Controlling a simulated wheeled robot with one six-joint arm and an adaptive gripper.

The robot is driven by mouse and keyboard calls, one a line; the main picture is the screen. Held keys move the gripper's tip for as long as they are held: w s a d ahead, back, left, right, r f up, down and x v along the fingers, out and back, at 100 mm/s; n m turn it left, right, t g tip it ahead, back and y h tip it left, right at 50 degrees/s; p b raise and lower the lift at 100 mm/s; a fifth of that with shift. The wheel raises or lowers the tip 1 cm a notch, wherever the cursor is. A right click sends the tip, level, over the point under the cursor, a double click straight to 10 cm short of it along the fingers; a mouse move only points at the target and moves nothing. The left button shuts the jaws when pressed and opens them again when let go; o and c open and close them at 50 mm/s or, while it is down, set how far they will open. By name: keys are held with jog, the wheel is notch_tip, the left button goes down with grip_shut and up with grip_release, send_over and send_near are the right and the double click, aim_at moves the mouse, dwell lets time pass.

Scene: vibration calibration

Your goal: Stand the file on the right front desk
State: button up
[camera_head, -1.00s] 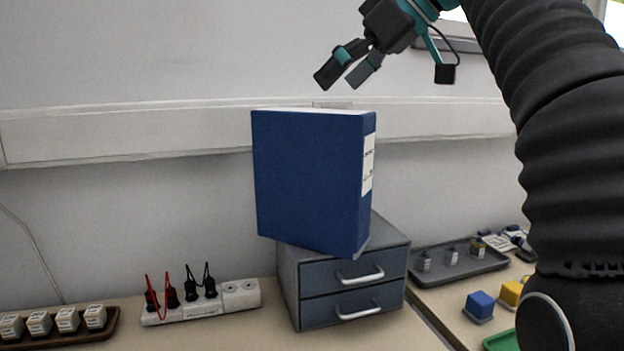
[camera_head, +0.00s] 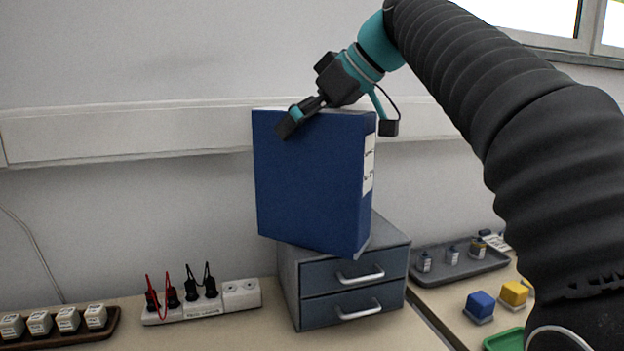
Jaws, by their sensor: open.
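The blue file (camera_head: 310,190) stands upright on top of a grey two-drawer cabinet (camera_head: 290,290), with its white-labelled spine turned to the right. My gripper (camera_head: 291,122) is at the file's top edge, pointing down and left. One finger shows in front of the file's broad face; the other finger is largely hidden, so I cannot tell whether it is behind the top edge. The gripper is open and I see no grip on the file. The right front desk (camera_head: 440,308) shows in part at the lower right, partly covered by my arm.
A grey tray (camera_head: 480,268) with small bottles, a blue block (camera_head: 479,304), a yellow block (camera_head: 514,293) and a green tray (camera_head: 503,341) occupy the right desk. A power strip (camera_head: 200,307) and a wooden tray (camera_head: 75,339) stand at left. A wall rail runs behind.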

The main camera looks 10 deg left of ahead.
jog(key=shift+f, duration=0.1)
jog(key=c, duration=1.8)
